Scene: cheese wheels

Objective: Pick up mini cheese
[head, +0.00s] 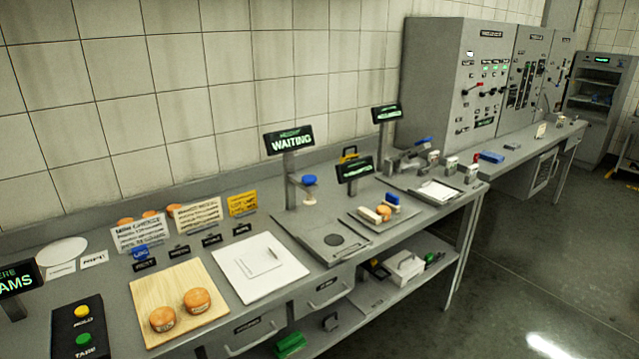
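Two small round orange cheeses sit on a light wooden board (150,292) at the front left of the bench. One cheese (163,319) is nearer the front and the other cheese (197,300) is just to its right. Several more orange round tops, one of them here (148,214), show partly hidden behind the label cards. Another orange round item (383,212) sits on a tray at the right with a pale block and a blue piece. Neither of my grippers is in view.
A white board (258,267) with a paper lies right of the wooden board. A black button box (80,328) stands to its left. Label cards (140,234) stand behind. A station with a "WAITING" sign (289,140) is farther right. Open floor (520,270) lies at right.

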